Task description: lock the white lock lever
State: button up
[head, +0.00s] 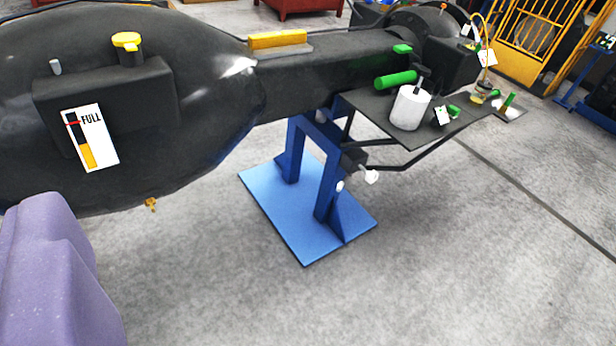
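A small white piece (371,176) sticks out from a dark bracket on the blue stand (308,215), below the dark shelf. It looks like the white lock lever, but it is too small to tell its position. A smaller white knob (340,186) sits just below and left of it on the stand's leg. My gripper does not show in the head view. Nothing touches the white piece.
A large black casting (215,95) with a fuel-type gauge (90,138) fills the upper left. The dark shelf (370,105) carries a white canister (409,108) and a green cylinder (396,80). A purple shape (50,275) fills the lower left corner. The grey floor in front is clear.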

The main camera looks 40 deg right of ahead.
aim_at(340, 184)
jog(key=i+l+z, duration=0.15)
jog(key=l+z, duration=0.2)
jog(key=i+l+z, duration=0.3)
jog(key=l, duration=0.25)
jog(key=i+l+z, duration=0.15)
jog(key=l+z, duration=0.2)
jog(key=i+u, duration=0.2)
jog(key=i, duration=0.25)
jog(key=i+l+u, duration=0.25)
jog(key=i, duration=0.2)
jog(key=i+l+u, duration=0.2)
jog(key=i, duration=0.25)
jog(key=i+l+u, duration=0.2)
jog(key=i, duration=0.25)
jog(key=l, duration=0.1)
